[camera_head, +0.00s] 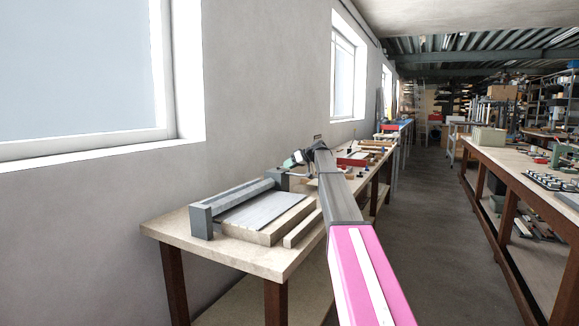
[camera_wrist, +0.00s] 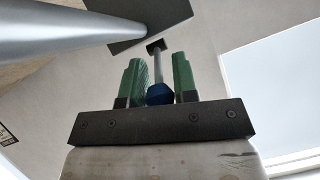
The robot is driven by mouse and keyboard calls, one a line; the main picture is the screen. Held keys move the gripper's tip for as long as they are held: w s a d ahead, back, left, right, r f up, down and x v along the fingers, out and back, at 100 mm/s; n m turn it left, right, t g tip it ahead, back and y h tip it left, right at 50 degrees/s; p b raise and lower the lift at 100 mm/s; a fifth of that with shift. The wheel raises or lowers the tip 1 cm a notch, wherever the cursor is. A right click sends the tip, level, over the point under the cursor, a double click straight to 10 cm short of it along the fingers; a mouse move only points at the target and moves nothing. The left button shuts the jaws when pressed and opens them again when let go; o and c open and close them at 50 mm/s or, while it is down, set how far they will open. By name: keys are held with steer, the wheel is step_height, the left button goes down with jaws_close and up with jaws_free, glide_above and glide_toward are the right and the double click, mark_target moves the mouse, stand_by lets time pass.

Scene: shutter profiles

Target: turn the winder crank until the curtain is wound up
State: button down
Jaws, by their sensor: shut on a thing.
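The winder's pale roller (camera_head: 243,193) lies between two grey end brackets (camera_head: 201,222) on the workbench. The grey slatted curtain (camera_head: 264,211) lies flat on a wooden board in front of it, with a good part spread out. My gripper (camera_head: 294,160) is at the far end of the roller. In the wrist view, the green fingers of my gripper (camera_wrist: 159,72) are shut on the winder crank (camera_wrist: 160,94), whose blue knob and thin grey rod show between them. The roller (camera_wrist: 75,34) and a dark bracket plate also show there. Contact at the knob is partly hidden.
The workbench (camera_head: 170,228) stands against a wall with windows. A wooden strip (camera_head: 303,228) lies along the board's right side. Red and wooden items lie farther back on the bench. An aisle (camera_head: 420,220) runs to the right, with another bench (camera_head: 525,190) beyond.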

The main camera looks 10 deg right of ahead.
steer(key=shift+s, duration=0.1)
steer(key=shift+s+a, duration=0.1)
stand_by(0.4)
steer(key=shift+s+a, duration=0.1)
steer(key=shift+s, duration=0.05)
stand_by(0.7)
steer(key=c, duration=0.9)
jaws_free()
steer(key=shift+a, duration=0.1)
